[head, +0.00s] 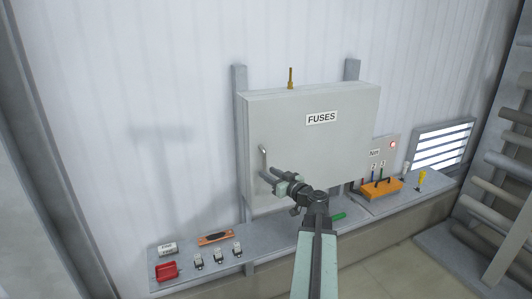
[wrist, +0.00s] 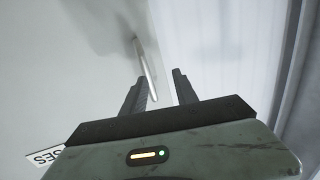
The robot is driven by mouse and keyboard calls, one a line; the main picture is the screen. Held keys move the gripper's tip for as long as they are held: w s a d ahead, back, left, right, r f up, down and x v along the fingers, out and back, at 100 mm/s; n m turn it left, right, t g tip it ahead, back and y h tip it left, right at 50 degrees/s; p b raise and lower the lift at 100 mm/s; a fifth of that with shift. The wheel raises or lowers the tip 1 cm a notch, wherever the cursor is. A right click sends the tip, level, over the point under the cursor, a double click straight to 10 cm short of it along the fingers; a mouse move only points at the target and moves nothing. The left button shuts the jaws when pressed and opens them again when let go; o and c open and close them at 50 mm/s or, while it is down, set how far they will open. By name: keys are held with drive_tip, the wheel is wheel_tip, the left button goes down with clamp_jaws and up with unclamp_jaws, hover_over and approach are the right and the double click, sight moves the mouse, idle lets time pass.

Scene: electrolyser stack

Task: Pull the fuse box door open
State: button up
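The grey fuse box (head: 310,140) with a "FUSES" label is on the wall, its door shut. A slim upright metal handle (head: 264,157) is near the door's left edge. My gripper (head: 266,173) is open in front of the door, by the lower part of the handle. In the wrist view, the two dark fingers of my gripper (wrist: 161,78) stand apart. The handle (wrist: 145,65) shows beyond them, and its near end reaches into the gap, closer to the left finger. I cannot tell whether it touches a finger.
A ledge (head: 285,240) below the box holds a red item (head: 167,271), several small switches, an orange-handled tool (head: 215,238) and an orange case (head: 382,188). A brass rod (head: 290,78) stands on the box. Pipes (head: 500,190) line the right side. The wall left of the box is clear.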

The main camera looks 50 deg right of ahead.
sight(265, 162)
drive_tip(key=shift+h, duration=0.5)
drive_tip(key=w+d, duration=0.1)
drive_tip(key=w, duration=0.1)
drive_tip(key=w+d, duration=0.1)
drive_tip(key=w, duration=0.1)
drive_tip(key=w+d+r, duration=0.1)
drive_tip(key=w, duration=0.1)
drive_tip(key=shift+w+d, duration=0.15)
drive_tip(key=shift+d, duration=0.2)
clamp_jaws()
drive_tip(key=shift+r, duration=0.1)
idle(0.6)
